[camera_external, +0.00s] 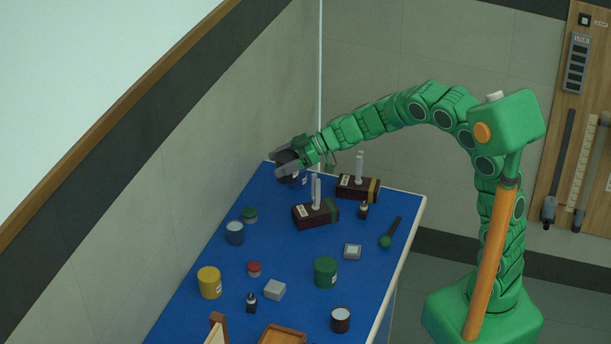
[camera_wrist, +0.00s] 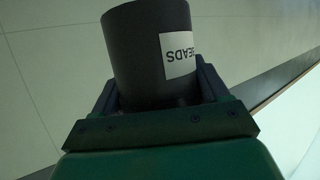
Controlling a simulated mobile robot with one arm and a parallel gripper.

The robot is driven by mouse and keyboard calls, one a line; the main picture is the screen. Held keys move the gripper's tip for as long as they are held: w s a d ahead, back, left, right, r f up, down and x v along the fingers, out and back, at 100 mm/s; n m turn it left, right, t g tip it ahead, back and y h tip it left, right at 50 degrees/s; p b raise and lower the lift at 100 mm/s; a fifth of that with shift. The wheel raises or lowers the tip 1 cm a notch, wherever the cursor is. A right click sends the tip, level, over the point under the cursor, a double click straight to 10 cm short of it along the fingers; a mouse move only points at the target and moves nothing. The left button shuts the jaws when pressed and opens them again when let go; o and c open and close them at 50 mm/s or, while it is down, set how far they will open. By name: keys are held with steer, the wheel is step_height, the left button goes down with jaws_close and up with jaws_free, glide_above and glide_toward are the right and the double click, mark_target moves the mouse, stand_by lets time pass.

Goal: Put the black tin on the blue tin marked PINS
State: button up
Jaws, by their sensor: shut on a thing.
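My gripper (camera_external: 281,162) is shut on the black tin (camera_external: 287,158) at the far left end of the blue-topped bench. In the wrist view the black tin (camera_wrist: 140,55) stands up between my gripper's fingers (camera_wrist: 158,92), with a white label reading BEADS upside down. A dark shape with a white patch shows just below the lower finger; I cannot tell whether it is the tin's lower part or another tin under it. A grey-blue tin (camera_external: 235,234) stands nearer the left edge, with no readable mark. I cannot read PINS anywhere.
Two dark boxes with white uprights (camera_external: 315,213) (camera_external: 357,187) stand right of my gripper. Nearer are a green tin (camera_external: 326,272), a yellow tin (camera_external: 209,283), a dark tin (camera_external: 340,320) and small jars. The wall borders the bench's left side. Blue surface (camera_external: 290,250) is bare mid-bench.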

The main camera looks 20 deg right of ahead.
steer(key=w+d+m+t+h, duration=0.1)
steer(key=w+d, duration=0.5)
steer(key=d, duration=0.4)
steer(key=w+d+m+t, duration=0.1)
steer(key=w+d, duration=0.6)
steer(key=d, duration=0.3)
steer(key=shift+w+a+f, duration=0.95)
steer(key=shift+w+f, duration=1.15)
steer(key=shift+f, duration=0.45)
steer(key=shift+w+a+f, duration=0.95)
steer(key=shift+w+f, duration=1.15)
steer(key=shift+f, duration=0.45)
steer(key=shift+w+a+f, duration=0.95)
steer(key=shift+w+f, duration=1.15)
steer(key=shift+f, duration=0.45)
steer(key=shift+f+t, duration=0.3)
steer(key=shift+f, duration=1.15)
steer(key=shift+f, duration=0.1)
steer(key=o, duration=1.2)
